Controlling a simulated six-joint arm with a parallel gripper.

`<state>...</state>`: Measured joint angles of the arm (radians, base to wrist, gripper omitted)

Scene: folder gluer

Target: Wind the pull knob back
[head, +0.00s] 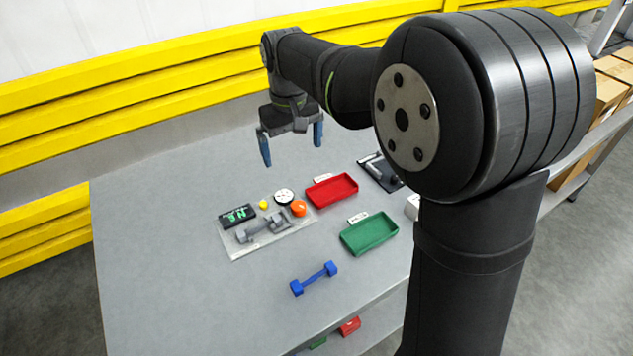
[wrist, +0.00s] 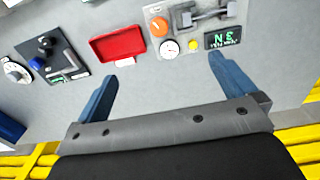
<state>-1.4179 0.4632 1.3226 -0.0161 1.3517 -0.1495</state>
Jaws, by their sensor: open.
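An orange round knob (head: 298,208) sits on the light panel (head: 237,252) on the table; it also shows in the wrist view (wrist: 158,25). A blue knob (wrist: 35,63) shows on a black plate (wrist: 62,65) in the wrist view. I cannot tell for certain which one is the pull knob. The panel also carries a white dial (wrist: 169,48), a yellow button (wrist: 193,45), a display with green characters (wrist: 222,39) and a grey bar fixture (wrist: 210,13). My gripper (head: 292,153) is open and empty, above the table and apart from everything; its fingers show in the wrist view (wrist: 168,70).
A red tray (head: 331,190) and a green tray (head: 370,235) stand right of the panel. A blue dumbbell-shaped part (head: 314,278) lies in front. The table's left part (head: 145,245) is clear.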

